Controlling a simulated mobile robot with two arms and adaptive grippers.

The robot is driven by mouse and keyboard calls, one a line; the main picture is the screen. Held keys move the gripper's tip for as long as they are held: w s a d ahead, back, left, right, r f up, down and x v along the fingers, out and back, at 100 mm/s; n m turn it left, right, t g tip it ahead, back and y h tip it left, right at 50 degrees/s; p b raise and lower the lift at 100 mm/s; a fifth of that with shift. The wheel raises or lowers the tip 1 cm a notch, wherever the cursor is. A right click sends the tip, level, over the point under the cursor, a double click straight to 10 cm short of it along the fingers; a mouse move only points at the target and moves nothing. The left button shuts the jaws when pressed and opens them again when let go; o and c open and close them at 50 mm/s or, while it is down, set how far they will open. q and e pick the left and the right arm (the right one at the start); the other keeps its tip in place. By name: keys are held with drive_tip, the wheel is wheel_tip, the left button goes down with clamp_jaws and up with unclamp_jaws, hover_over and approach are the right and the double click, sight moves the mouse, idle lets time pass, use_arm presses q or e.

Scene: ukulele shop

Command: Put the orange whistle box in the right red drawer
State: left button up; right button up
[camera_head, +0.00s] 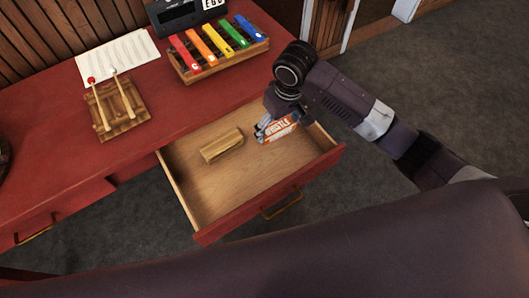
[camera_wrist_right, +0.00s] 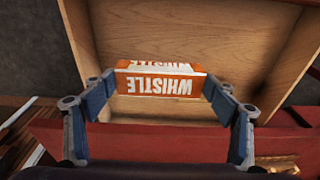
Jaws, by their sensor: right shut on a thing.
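The orange whistle box (camera_head: 277,129) with white lettering is at the right part of the open right red drawer (camera_head: 268,191). My right gripper (camera_head: 264,131) is shut on the box, inside or just above the drawer. In the right wrist view, the box (camera_wrist_right: 158,84) sits between the two fingers of the right gripper (camera_wrist_right: 158,88), with the drawer's wooden floor (camera_wrist_right: 190,30) behind it. I cannot tell whether the box touches the floor. My left gripper is not in view.
A wooden block (camera_head: 221,145) lies in the drawer, left of the box. On the red desk (camera_head: 130,165) stand a coloured xylophone (camera_head: 218,48), a wooden stand with two mallets (camera_head: 116,108), a paper sheet (camera_head: 118,55) and a dark device (camera_head: 185,14). The drawer's middle front is clear.

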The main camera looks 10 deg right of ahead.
wheel_tip(320, 180, down, 7)
hover_over(275, 159)
drive_tip(key=f, duration=0.4)
drive_tip(key=shift+s+f, duration=0.2)
drive_tip(key=shift+f, duration=0.3)
wheel_tip(275, 159, down, 3)
drive_tip(key=shift+s+d+f, duration=0.1)
drive_tip(key=shift+f, duration=0.1)
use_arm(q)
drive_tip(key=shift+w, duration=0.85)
use_arm(e)
drive_tip(key=shift+f, duration=0.35)
drive_tip(key=shift+f, duration=0.2)
drive_tip(key=o, duration=0.9)
